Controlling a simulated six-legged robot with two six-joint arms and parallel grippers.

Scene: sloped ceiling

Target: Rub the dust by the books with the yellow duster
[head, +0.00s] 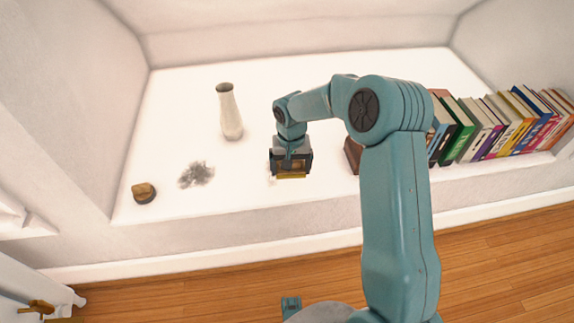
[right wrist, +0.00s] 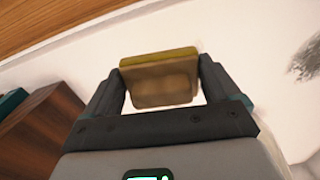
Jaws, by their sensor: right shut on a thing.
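My right gripper (head: 290,167) is shut on the yellow duster (head: 291,176), over the white ledge left of the books. In the right wrist view the duster (right wrist: 160,80) sits between both fingers, tan with a yellow edge; I cannot tell whether it touches the ledge. A grey dust patch (head: 196,174) lies on the ledge to the left of the gripper, and dust also shows at the right edge of the wrist view (right wrist: 305,60). The row of books (head: 500,122) stands at the right, partly hidden by my right arm. I see no dust right beside the books. My left gripper is out of view.
A pale vase (head: 230,115) stands behind, between the dust and the gripper. A small brown-yellow block (head: 143,193) lies at the ledge's left end. A dark wooden block (right wrist: 40,125) stands by the books. Walls close in the ledge (head: 180,100) at the back and sides.

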